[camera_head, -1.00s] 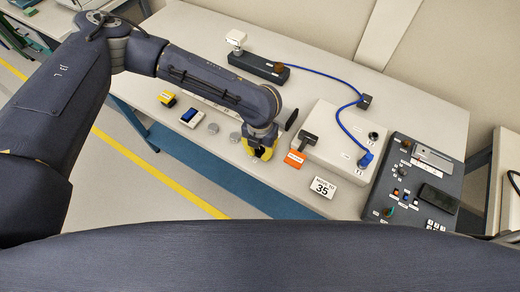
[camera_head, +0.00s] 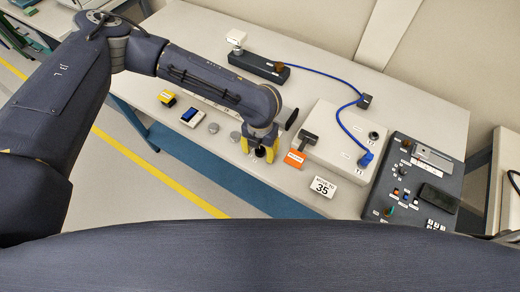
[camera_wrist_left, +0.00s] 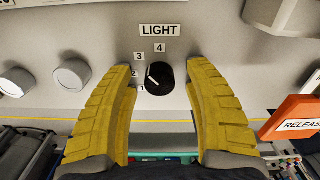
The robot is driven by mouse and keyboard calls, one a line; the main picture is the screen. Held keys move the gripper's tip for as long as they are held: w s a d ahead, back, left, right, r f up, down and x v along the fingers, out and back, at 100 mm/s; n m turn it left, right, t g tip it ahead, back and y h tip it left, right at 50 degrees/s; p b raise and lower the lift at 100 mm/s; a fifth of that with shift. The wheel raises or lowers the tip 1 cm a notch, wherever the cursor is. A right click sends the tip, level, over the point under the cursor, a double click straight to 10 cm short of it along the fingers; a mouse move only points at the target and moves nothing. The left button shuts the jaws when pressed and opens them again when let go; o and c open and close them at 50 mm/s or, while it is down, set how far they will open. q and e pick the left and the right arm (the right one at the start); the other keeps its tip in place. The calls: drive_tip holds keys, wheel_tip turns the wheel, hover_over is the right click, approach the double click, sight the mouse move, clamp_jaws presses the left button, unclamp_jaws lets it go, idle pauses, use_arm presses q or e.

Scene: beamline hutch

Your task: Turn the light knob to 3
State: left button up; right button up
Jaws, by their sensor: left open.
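The light knob (camera_wrist_left: 159,79) is round and black with a white pointer line, under a LIGHT label (camera_wrist_left: 160,30). Numbers 1 to 4 are around its left and upper side. The pointer slants to the upper left, roughly between 2 and 3; I cannot tell exactly where it points. My left gripper (camera_wrist_left: 158,105) is open, with one yellow finger on each side of the knob and visible gaps to it. In the head view the left gripper (camera_head: 259,152) is over the table's front part. My right gripper is not in view.
Two round grey knobs (camera_wrist_left: 73,77) are left of the light knob. An orange RELEASE tag (camera_head: 294,158) is close to the gripper's right. A white box (camera_head: 335,135) with a blue cable, a "35" sign (camera_head: 323,187) and a dark control panel (camera_head: 413,185) are further right.

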sight(260, 150)
use_arm(q)
wheel_tip(260, 150, up, 12)
idle(0.6)
idle(0.4)
